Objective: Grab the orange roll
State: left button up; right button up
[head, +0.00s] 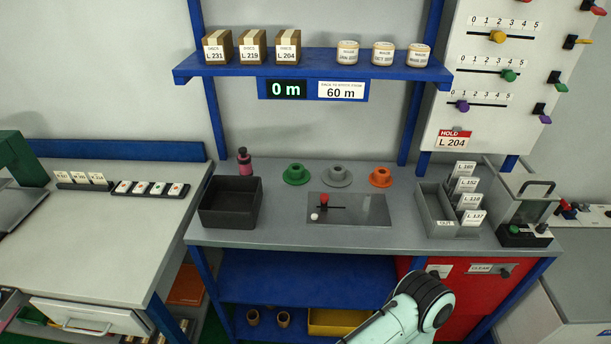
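The orange roll (380,177) stands on the grey workbench (285,235), at the right end of a row of three flanged rolls. A grey roll (337,176) is in the middle of the row and a green roll (295,174) at its left end. Nothing touches the orange roll. A pale green and black part of one of my arms shows at the bottom, right of centre, in front of the bench. Neither of my grippers is in view.
A metal plate with a red-knobbed lever (324,199) lies in front of the rolls. A black bin (230,203) stands left, a grey card holder (434,210) right. A blue shelf (312,64) with boxes and tubs hangs above. Bare bench lies between bin and plate.

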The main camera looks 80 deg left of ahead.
aim_at(381, 178)
jog(key=u, duration=2.55)
